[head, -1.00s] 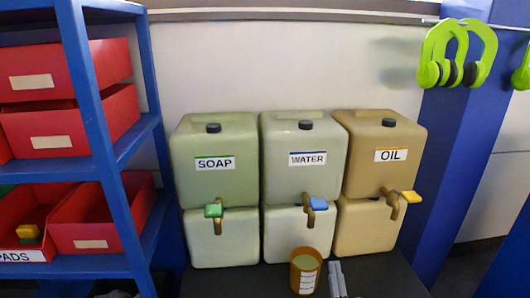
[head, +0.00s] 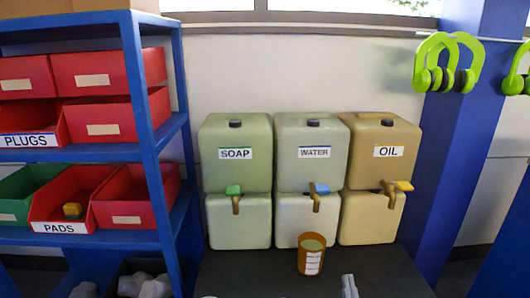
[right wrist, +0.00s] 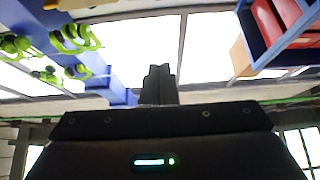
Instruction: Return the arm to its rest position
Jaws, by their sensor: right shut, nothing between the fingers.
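My right gripper (head: 349,286) shows at the bottom edge of the head view, to the right of the amber cup, and is apart from it. In the right wrist view its fingers (right wrist: 158,84) are together with nothing between them, pointing up past windows and shelving. My left gripper is not in view. The amber cup (head: 312,262) with a white scale label stands upright on the dark table, in front of the water vessel. It holds a greenish content.
Soap (head: 236,165), water (head: 310,165) and oil (head: 385,165) vessels stand in a row with taps. A blue shelf (head: 150,170) with red bins (head: 118,215) is at left. Green ear defenders (head: 447,65) hang at right on a blue post (head: 455,140).

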